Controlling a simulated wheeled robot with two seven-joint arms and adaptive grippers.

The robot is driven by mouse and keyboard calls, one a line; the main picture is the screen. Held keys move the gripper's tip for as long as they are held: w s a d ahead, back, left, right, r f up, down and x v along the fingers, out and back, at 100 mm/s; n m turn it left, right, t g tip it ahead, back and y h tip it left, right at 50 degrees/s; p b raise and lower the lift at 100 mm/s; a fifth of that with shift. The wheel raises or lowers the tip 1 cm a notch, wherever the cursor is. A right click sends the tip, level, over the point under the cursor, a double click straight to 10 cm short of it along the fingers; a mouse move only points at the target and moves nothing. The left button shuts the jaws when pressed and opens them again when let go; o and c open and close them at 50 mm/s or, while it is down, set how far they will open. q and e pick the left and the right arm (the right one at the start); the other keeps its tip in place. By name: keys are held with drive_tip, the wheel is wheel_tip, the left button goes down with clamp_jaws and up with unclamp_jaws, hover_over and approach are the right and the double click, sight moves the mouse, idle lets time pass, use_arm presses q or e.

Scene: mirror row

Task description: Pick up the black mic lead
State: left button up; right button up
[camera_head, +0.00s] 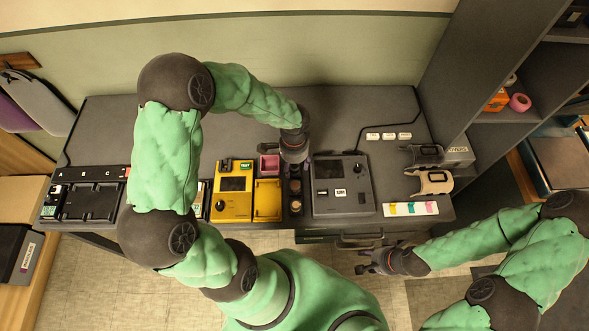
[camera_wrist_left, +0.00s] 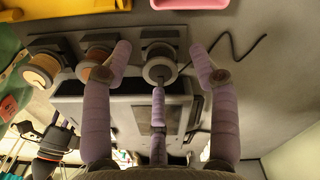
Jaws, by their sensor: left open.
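A thin black lead (camera_wrist_left: 246,48), which may be the mic lead, lies bent on the desk in the left wrist view. Part of it runs behind my right-hand finger in that view, near the last of three round spool-like pieces (camera_wrist_left: 158,70) on a grey rail. My left gripper (camera_wrist_left: 160,56) is open over that last piece, its fingers spread around it; I cannot tell whether they touch. In the head view my left gripper (camera_head: 294,160) hides this spot. My right gripper (camera_head: 361,262) appears open and empty in front of the desk.
A yellow unit (camera_head: 235,183) and a pink tray (camera_head: 268,165) stand left of the rail. A grey device (camera_head: 340,200) stands close on its right, and another black cable (camera_head: 361,128) runs behind it. Headset-like pieces (camera_head: 431,182) lie at the right. The desk's back is mostly clear.

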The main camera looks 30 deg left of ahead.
use_arm(q)
drive_tip(key=shift+f, duration=0.45)
drive_tip(key=shift+r, duration=0.1)
drive_tip(key=c, duration=1.1)
drive_tip(key=shift+r, duration=0.15)
drive_tip(key=shift+r, duration=0.3)
wheel_tip(320, 180, up, 2)
drive_tip(key=shift+w+r+p, duration=0.1)
drive_tip(key=shift+p, duration=0.4)
drive_tip(key=s+d+r+p, duration=0.1)
drive_tip(key=s+d+r, duration=0.1)
drive_tip(key=d+r, duration=0.1)
drive_tip(key=s+d+r+p, duration=0.1)
drive_tip(key=d+r, duration=0.2)
drive_tip(key=d, duration=0.2)
drive_tip(key=s+d+r+p, duration=0.1)
drive_tip(key=s+d+r, duration=0.1)
drive_tip(key=d+r, duration=0.2)
drive_tip(key=shift+s+d, duration=0.3)
drive_tip(key=shift+d, duration=0.2)
drive_tip(key=shift+f, duration=0.1)
